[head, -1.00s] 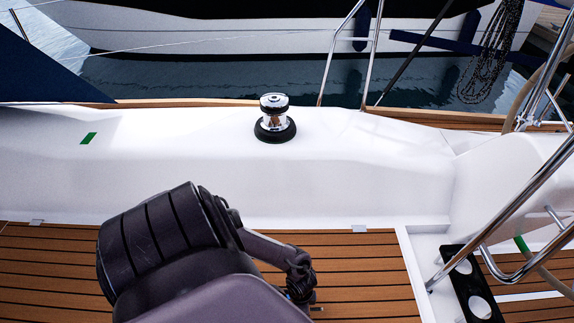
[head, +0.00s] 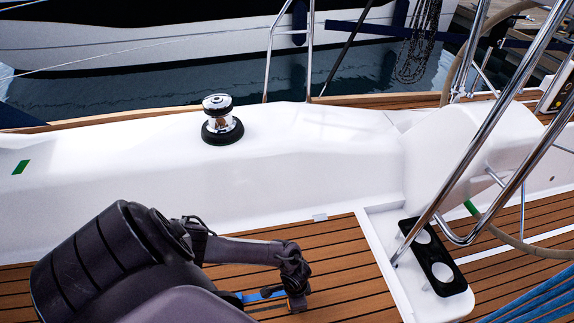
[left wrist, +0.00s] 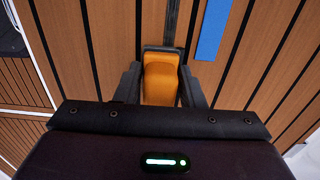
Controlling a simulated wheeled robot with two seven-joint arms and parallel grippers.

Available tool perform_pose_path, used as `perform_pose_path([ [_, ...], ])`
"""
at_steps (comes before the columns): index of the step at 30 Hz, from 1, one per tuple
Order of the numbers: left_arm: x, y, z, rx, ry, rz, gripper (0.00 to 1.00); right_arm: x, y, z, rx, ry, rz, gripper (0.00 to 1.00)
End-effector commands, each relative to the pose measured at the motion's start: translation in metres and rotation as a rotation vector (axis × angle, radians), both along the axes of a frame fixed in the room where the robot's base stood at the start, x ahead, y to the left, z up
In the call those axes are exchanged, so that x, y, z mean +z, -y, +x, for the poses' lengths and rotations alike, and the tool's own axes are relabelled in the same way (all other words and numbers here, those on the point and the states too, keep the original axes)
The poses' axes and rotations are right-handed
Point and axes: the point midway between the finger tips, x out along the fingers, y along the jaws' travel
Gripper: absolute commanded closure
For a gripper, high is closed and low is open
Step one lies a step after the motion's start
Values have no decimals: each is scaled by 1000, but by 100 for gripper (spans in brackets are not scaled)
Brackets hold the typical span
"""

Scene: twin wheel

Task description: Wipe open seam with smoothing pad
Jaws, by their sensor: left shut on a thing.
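My left gripper (left wrist: 162,90) is shut on the smoothing pad (left wrist: 161,78), an orange block between its two dark fingers. In the head view my left gripper (head: 296,280) is low over the teak deck (head: 335,255), with a little orange of the pad visible beneath it. The open seam (left wrist: 172,22) is a dark grooved line between planks, running up from the pad in the left wrist view. The pad lies in line with it; whether it touches the deck is unclear. My right gripper is not in view.
A blue strip (left wrist: 213,30) lies on the planks right of the seam. A white coaming with a winch (head: 221,122) rises behind. A black cup holder (head: 433,257), steel rails (head: 490,125) and blue ropes (head: 545,298) are at right.

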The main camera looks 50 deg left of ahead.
Motion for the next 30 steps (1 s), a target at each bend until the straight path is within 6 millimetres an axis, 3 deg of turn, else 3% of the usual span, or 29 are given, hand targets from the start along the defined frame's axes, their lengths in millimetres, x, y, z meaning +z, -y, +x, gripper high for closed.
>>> perform_pose_path([
  [9,0,-3,-3,2,-1,3,82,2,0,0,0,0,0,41],
  [21,1,-32,-54,1,-7,4,82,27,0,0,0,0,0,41],
  [30,-1,-37,-62,1,-3,3,82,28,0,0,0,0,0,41],
])
